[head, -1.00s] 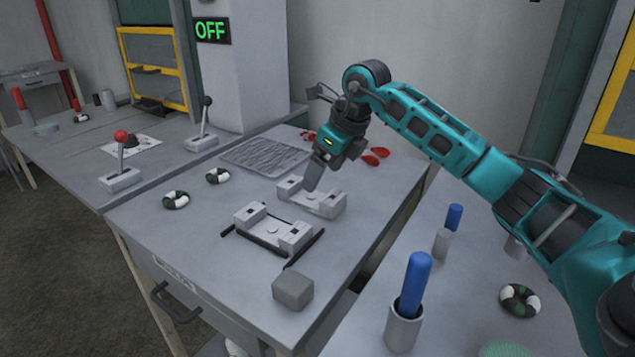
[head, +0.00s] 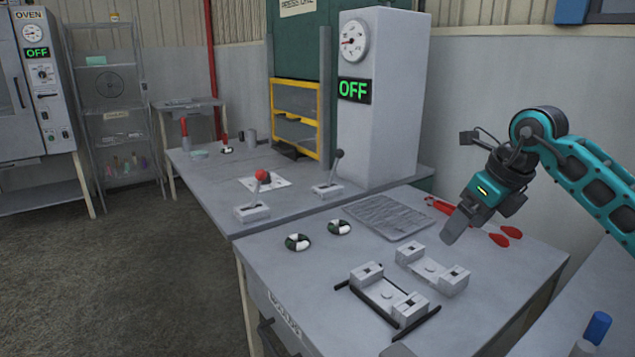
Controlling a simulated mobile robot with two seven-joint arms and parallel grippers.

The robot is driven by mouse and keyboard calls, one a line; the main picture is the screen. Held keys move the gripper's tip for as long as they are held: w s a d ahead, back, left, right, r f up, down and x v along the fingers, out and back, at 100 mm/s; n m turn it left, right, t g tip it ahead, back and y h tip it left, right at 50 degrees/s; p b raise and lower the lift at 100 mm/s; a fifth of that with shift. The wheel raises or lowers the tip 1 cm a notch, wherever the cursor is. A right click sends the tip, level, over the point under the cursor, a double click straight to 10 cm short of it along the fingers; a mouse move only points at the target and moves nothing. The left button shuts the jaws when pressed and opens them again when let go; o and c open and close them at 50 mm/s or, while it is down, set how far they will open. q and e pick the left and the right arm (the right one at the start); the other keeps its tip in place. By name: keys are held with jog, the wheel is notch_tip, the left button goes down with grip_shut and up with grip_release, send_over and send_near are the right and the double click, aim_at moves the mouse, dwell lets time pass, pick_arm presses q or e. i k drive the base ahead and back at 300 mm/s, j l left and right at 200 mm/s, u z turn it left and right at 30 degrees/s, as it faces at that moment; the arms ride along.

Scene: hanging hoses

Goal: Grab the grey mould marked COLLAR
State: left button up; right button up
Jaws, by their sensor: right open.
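Two light grey moulds with raised end blocks lie on the near table in the head view. One mould (head: 432,270) is further back; the other mould (head: 388,296) is nearer, with black bars along it. No COLLAR marking is readable on either. My right gripper (head: 455,228) is open, with its fingers pointing down just above and behind the further mould. It appears apart from the mould and empty. My left gripper is not in view.
A textured grey tray (head: 388,217) and red-handled tools (head: 500,238) lie behind the moulds. Two dark-and-white rings (head: 297,242) lie to their left. Levers (head: 262,185) stand on the adjoining table. A grey block (head: 398,350) is cut off at the bottom edge.

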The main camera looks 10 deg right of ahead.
aim_at(368, 279)
jog(key=k+j, duration=0.8)
